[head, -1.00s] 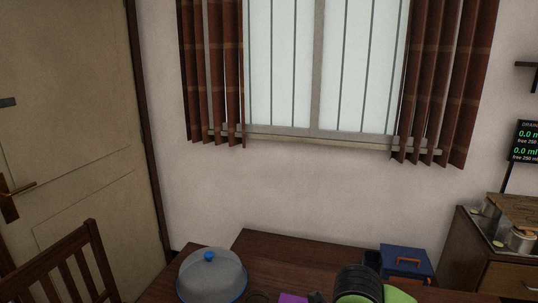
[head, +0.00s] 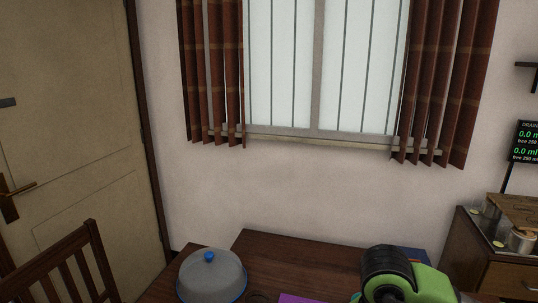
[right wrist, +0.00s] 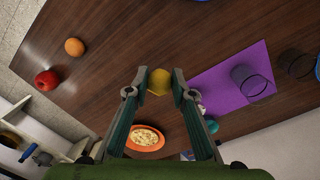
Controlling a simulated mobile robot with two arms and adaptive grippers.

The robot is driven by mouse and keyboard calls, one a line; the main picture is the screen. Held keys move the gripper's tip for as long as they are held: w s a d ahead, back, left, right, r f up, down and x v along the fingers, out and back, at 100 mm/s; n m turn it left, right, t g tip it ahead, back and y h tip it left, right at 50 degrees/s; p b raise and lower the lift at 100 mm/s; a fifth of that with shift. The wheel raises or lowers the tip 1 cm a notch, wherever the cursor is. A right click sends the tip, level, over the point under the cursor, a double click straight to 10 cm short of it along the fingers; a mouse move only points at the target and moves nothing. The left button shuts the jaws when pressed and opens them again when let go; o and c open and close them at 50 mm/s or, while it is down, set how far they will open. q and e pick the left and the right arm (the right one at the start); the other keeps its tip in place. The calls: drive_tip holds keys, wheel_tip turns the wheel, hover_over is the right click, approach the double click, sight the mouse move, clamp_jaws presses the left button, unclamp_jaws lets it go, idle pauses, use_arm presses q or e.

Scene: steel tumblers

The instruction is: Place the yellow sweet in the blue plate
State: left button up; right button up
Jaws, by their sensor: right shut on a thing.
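The yellow sweet (right wrist: 159,81) is between the fingertips of my right gripper (right wrist: 159,86) in the right wrist view, and the gripper is shut on it. It appears held above the brown table. In the head view my right arm covers the lower right, and its fingertips are not clear. A blue round thing (right wrist: 297,63) lies at the right edge of the right wrist view, beyond the purple mat. I cannot tell whether it is the blue plate. My left gripper is not in view.
A purple mat (right wrist: 215,85) bears a dark tumbler (right wrist: 248,82). An orange plate with food (right wrist: 145,138), a red apple (right wrist: 47,80) and an orange (right wrist: 74,47) are on the table. A blue-rimmed dome (head: 210,277) is at left in the head view. Bare table lies around the upper middle.

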drive_tip(key=n, duration=0.2)
drive_tip(key=d+n, duration=0.1)
drive_tip(key=r+n, duration=0.1)
drive_tip(key=n, duration=0.1)
drive_tip(key=shift+s+d+n, duration=0.2)
drive_tip(key=shift+s+n, duration=0.1)
drive_tip(key=n, duration=0.3)
drive_tip(key=d+r+n, duration=0.1)
drive_tip(key=n, duration=0.1)
drive_tip(key=shift+s+d+r+n, duration=0.1)
drive_tip(key=shift+s+n, duration=0.2)
drive_tip(key=shift+s, duration=0.05)
